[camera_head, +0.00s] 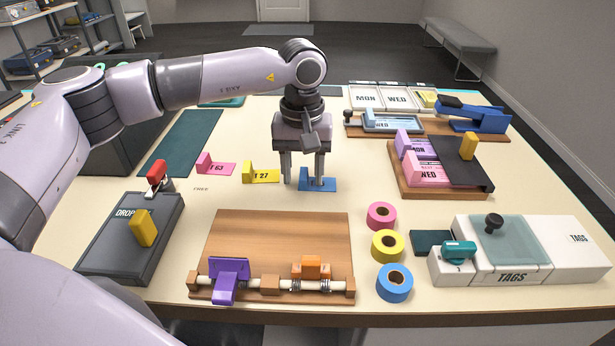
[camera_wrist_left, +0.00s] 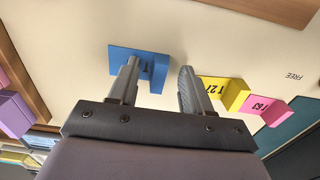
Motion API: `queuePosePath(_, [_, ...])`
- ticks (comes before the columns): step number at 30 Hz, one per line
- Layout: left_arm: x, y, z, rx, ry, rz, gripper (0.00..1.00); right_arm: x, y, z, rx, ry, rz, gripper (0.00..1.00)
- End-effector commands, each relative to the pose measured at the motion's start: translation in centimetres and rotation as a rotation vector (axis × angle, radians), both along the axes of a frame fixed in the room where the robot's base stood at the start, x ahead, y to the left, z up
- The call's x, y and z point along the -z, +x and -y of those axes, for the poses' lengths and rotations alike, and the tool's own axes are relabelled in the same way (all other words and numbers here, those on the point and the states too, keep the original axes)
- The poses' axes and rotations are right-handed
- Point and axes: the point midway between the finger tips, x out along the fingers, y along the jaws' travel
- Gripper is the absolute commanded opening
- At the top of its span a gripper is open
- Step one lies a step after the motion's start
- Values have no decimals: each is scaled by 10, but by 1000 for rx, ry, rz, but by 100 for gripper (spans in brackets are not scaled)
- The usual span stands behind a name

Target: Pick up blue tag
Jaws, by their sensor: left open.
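The blue tag (camera_head: 322,185) lies on the table near its middle, right of the yellow tag. My left gripper (camera_head: 303,183) points down over it with the fingers apart, and they partly hide it. The blue tag also shows in the left wrist view (camera_wrist_left: 152,65), with its raised part between or close to the open fingers (camera_wrist_left: 157,72) of my left gripper. I cannot tell whether the fingers touch it. My right gripper is not in view.
A yellow tag (camera_head: 264,176) and a pink tag (camera_head: 220,168) lie to the left. A wooden board (camera_head: 280,235) with clips is in front. Pink, yellow and blue tape rolls (camera_head: 394,283) stand right of it. A wooden tray (camera_head: 400,184) with tags is further right.

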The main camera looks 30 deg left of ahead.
Motion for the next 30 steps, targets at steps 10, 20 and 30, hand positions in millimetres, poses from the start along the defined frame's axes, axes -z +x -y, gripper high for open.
queuePosePath(10, [2,0,0,1,0,0,13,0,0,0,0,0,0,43])
queuePosePath(20, [1,0,0,1,0,0,0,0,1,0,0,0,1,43])
queuePosePath(30, [-15,1,1,1,-1,2,0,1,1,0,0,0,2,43])
